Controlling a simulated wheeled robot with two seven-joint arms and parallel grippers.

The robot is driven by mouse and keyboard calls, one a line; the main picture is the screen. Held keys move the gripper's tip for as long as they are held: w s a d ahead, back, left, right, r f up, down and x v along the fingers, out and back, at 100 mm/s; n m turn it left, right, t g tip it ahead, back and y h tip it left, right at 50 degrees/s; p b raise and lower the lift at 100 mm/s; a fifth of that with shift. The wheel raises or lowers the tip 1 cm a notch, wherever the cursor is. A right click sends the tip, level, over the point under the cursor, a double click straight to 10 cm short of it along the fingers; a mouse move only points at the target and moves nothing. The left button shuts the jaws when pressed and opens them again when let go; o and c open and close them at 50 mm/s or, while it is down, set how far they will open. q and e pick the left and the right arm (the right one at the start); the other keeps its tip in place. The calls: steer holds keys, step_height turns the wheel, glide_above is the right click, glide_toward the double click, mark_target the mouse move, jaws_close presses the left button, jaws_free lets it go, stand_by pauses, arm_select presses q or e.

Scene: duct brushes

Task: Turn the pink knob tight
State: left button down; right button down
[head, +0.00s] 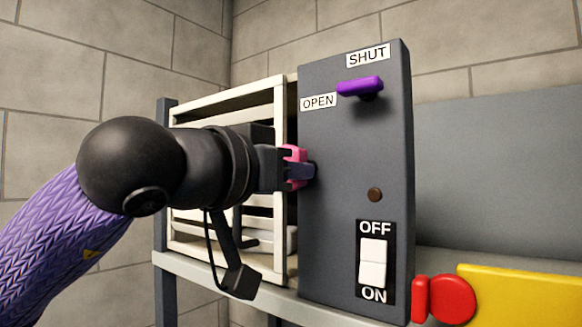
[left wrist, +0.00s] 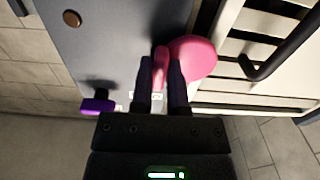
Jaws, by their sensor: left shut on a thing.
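The pink knob (head: 294,153) is on the left side of the front of a grey panel (head: 340,240). My left gripper (head: 302,172) is at the knob, with its fingers shut on part of it. In the left wrist view the knob (left wrist: 193,58) shows a round pink part to the right of the fingers and a narrow pink part between the fingertips of the left gripper (left wrist: 161,75). The fingers hide part of the knob in the head view. My right gripper is in neither view.
A purple lever (head: 360,87) sits between OPEN and SHUT labels. Below are a brown round button (head: 375,194) and a white OFF/ON switch (head: 373,262). A white slatted frame (head: 281,110) stands left of the panel. Red (head: 450,299) and yellow (head: 520,294) things lie at the right.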

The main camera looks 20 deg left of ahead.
arm_select(q)
steer(key=shift+f, duration=0.15)
stand_by(0.3)
steer(key=c, duration=0.6)
jaws_free()
steer(key=b+v, duration=0.4)
steer(key=v, duration=0.6)
